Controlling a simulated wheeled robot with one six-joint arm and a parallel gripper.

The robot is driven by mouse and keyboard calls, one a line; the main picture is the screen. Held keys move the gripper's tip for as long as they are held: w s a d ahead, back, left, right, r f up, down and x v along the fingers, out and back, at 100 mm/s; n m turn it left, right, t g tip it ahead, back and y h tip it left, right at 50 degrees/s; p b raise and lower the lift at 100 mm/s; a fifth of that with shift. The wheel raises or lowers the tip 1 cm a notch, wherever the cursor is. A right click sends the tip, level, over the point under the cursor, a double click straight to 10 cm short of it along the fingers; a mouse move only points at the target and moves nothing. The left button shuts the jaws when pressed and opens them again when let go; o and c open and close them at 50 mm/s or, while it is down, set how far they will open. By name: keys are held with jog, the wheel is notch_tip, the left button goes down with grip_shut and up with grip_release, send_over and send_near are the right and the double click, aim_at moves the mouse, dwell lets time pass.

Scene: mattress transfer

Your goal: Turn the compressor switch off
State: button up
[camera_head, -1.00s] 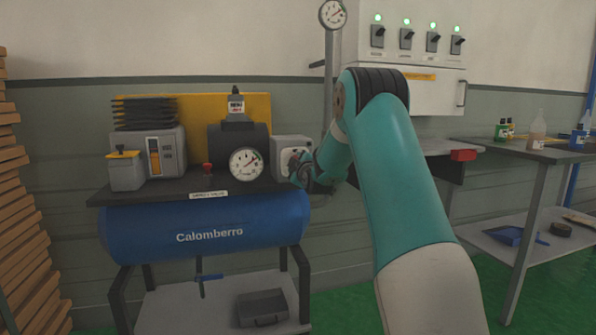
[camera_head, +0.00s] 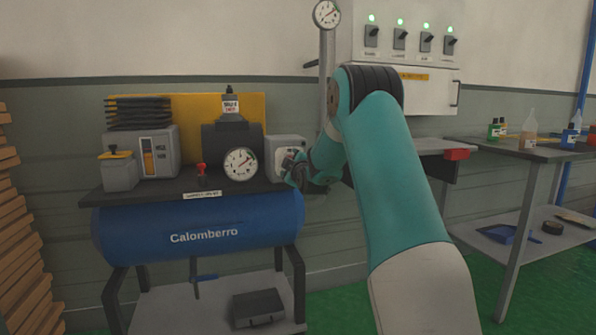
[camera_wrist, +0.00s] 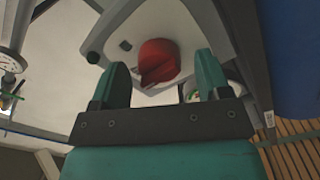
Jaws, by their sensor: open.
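A red rotary knob (camera_wrist: 158,62) sits on the pale face of a grey switch box (camera_head: 283,147) at the right end of the blue Calomberro compressor (camera_head: 150,232). My gripper (camera_wrist: 162,66) is open, with one teal finger on each side of the knob in the wrist view. I cannot tell whether the fingers touch it. In the head view my gripper (camera_head: 297,168) is at the box's face and hides most of the knob.
A round gauge (camera_head: 240,164) and a small red valve knob (camera_head: 201,169) are beside the box on the compressor's top. A wall panel (camera_head: 420,90) with several green-lit switches hangs behind my arm. A workbench (camera_head: 520,150) stands at right.

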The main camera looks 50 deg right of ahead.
jog(key=b+v, duration=0.2)
jog(key=v, duration=1.5)
jog(key=shift+d, duration=0.1)
